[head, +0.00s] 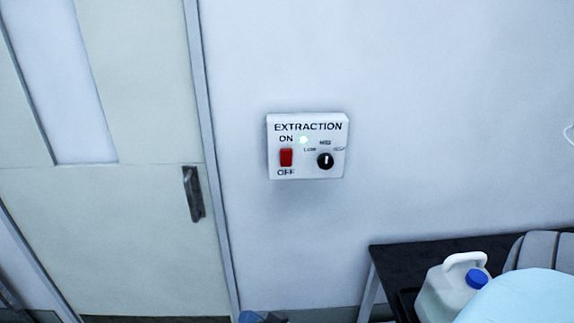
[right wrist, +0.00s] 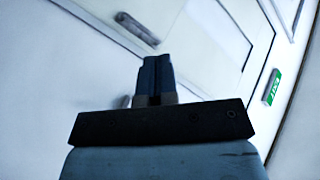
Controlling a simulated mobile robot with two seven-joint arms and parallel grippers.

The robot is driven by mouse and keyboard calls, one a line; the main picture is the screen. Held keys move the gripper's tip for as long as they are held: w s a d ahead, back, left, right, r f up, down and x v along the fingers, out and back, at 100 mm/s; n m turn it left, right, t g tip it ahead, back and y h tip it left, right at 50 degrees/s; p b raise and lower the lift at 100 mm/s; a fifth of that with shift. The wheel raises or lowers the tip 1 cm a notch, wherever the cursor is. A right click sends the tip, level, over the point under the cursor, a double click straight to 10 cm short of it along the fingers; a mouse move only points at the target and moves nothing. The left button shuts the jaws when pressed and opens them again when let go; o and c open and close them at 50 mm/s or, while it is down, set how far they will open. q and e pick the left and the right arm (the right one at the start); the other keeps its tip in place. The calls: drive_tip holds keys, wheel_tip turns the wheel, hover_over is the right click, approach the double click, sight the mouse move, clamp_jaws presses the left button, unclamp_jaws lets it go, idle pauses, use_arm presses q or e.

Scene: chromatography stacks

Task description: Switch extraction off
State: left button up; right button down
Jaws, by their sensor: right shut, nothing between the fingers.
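The white extraction box (head: 335,170) is fixed to the wall in the middle of the head view. Its red rocker switch (head: 286,157) sits between the ON label above and the OFF label below; I cannot tell which way it is tilted. A small pale green light (head: 304,140) glows beside ON. A black knob (head: 325,161) with a white pointer mark sits to the right, pointing roughly up. My right gripper (right wrist: 158,75) is shut and empty in the right wrist view. My left gripper is out of view.
A pale door (head: 140,235) with a dark handle (head: 194,194) is left of the box. A dark-topped table (head: 410,257) stands at lower right, with a white jug with a blue cap (head: 452,287). The wall around the box is clear.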

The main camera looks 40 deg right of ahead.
drive_tip(key=w+d+r+n+h+b, duration=0.2)
drive_tip(key=d+r+n+h, duration=0.3)
drive_tip(key=n, duration=0.6)
drive_tip(key=w+d+r+n+h+b, duration=0.1)
drive_tip(key=w+d+r+n+h, duration=0.3)
drive_tip(key=d+r+n, duration=0.3)
drive_tip(key=w+d+r+n+g+h+b, duration=0.1)
drive_tip(key=w+d+r+n+h, duration=0.3)
drive_tip(key=d+n, duration=0.6)
wheel_tip(320, 180, up, 2)
drive_tip(key=n+h+b, duration=0.1)
drive_tip(key=n+h, duration=0.2)
drive_tip(key=n, duration=0.2)
drive_tip(key=shift+n+b, duration=0.35)
drive_tip(key=shift+n, duration=0.05)
drive_tip(key=shift+w+d+r, duration=0.1)
drive_tip(key=shift+w, duration=0.1)
drive_tip(key=p, duration=0.3)
approach(287, 153)
drive_tip(key=x, duration=0.7)
drive_tip(key=shift+w+d, duration=0.15)
drive_tip(key=shift+w, duration=0.15)
